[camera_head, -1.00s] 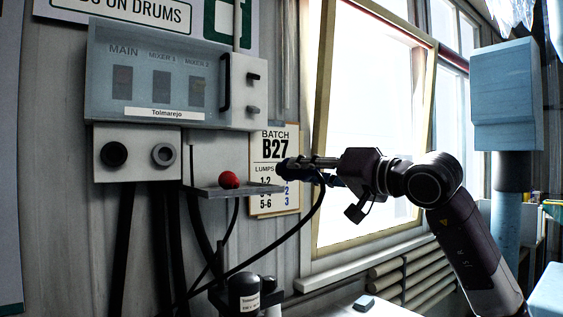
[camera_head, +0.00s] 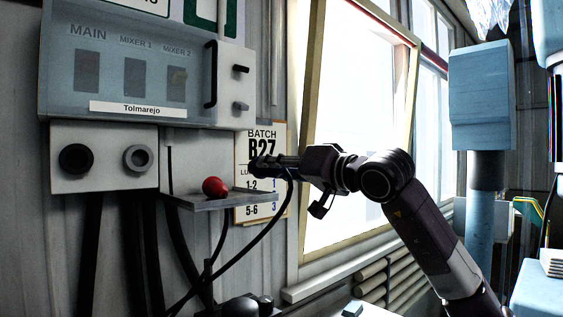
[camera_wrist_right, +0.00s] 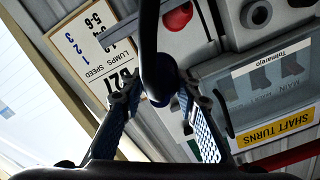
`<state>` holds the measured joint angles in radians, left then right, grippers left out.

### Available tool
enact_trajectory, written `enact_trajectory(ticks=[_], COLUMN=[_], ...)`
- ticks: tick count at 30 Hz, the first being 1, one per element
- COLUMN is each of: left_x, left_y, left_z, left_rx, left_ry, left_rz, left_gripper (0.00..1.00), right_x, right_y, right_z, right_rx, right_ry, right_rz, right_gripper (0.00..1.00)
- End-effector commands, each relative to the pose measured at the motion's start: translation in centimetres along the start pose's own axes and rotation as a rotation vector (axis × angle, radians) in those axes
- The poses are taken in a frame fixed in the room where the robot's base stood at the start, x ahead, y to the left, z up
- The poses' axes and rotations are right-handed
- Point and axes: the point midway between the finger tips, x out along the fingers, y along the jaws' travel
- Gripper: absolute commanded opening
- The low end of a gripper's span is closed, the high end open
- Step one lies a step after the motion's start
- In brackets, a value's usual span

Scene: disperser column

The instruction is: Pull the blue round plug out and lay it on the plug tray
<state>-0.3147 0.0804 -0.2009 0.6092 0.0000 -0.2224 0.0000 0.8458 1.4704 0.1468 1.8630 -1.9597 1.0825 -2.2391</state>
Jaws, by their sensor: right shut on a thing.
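My right gripper (camera_head: 264,166) is shut on the dark blue round plug (camera_wrist_right: 158,92), which sits between its two fingers in the right wrist view. A black cable runs from the plug. In the head view the gripper is in front of the batch sign, just above the right end of the plug tray, and the plug is mostly hidden by the fingers. The plug tray (camera_head: 205,204) is a grey wall shelf with a red round plug (camera_head: 214,187) on it. My left gripper is not in view.
A wall panel holds a black round socket (camera_head: 76,159) and a grey round socket (camera_head: 138,158). A grey switch cabinet (camera_head: 130,60) is above. The batch sign (camera_head: 262,150) hangs behind the gripper. A window (camera_head: 350,130) is to the right.

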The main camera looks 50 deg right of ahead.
Motion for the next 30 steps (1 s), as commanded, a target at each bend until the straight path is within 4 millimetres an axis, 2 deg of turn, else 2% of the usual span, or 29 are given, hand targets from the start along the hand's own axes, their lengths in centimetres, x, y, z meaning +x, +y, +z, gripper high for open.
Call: enact_trajectory(ticks=[1,5,12,30], left_x=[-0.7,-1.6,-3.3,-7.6], left_y=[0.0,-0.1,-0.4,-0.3], left_z=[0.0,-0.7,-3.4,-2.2], left_rx=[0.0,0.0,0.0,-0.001], left_ry=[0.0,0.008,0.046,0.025], left_rz=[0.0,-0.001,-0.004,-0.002], left_gripper=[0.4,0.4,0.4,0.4], right_x=[0.6,1.9,4.3,10.3], right_y=[-0.1,-0.1,0.0,0.3], right_z=[-0.2,-0.1,0.1,0.7], right_rx=[0.003,0.003,0.003,0.003], right_ry=[-0.003,-0.002,-0.001,-0.002], right_rz=[-0.001,-0.002,-0.003,-0.001], right_gripper=[0.0,0.0,0.0,0.0])
